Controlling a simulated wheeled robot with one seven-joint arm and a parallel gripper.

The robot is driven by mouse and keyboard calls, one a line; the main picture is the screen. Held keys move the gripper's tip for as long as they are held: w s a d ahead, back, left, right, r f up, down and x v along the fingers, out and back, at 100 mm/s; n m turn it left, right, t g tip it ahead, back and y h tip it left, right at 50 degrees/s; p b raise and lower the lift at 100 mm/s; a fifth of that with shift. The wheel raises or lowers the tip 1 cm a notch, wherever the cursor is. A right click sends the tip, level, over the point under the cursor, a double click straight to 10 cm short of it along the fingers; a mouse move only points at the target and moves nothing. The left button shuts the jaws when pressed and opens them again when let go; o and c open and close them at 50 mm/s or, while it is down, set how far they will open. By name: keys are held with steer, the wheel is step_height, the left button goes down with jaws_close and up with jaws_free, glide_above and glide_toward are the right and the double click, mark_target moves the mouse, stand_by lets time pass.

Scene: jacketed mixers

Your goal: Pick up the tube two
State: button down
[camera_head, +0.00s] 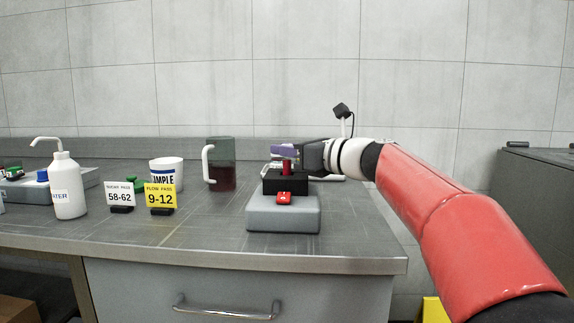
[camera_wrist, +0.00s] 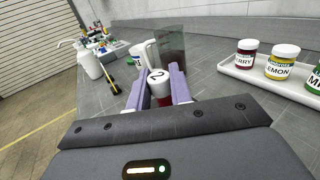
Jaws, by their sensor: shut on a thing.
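Tube two (camera_wrist: 158,76), with a white top marked "2" and a red body, is between the two purple fingers of my gripper (camera_wrist: 158,88) in the wrist view. My gripper (camera_head: 284,151) is shut on it. In the head view a short red part of the tube (camera_head: 287,167) shows below the fingers, upright above the black block (camera_head: 286,183). Its top is hidden there by the fingers. I cannot tell how deep its lower end sits in the block.
The black block is on a grey base (camera_head: 265,213) with a red switch (camera_head: 284,198). A dark jug (camera_head: 222,165), white cup (camera_head: 167,174), two sign cards and a squeeze bottle (camera_head: 68,190) stand left. A white tray (camera_wrist: 262,78) holds labelled jars. The front counter is clear.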

steer(key=shift+r, duration=0.1)
step_height(320, 180, up, 20)
steer(key=p, duration=0.6)
stand_by(0.5)
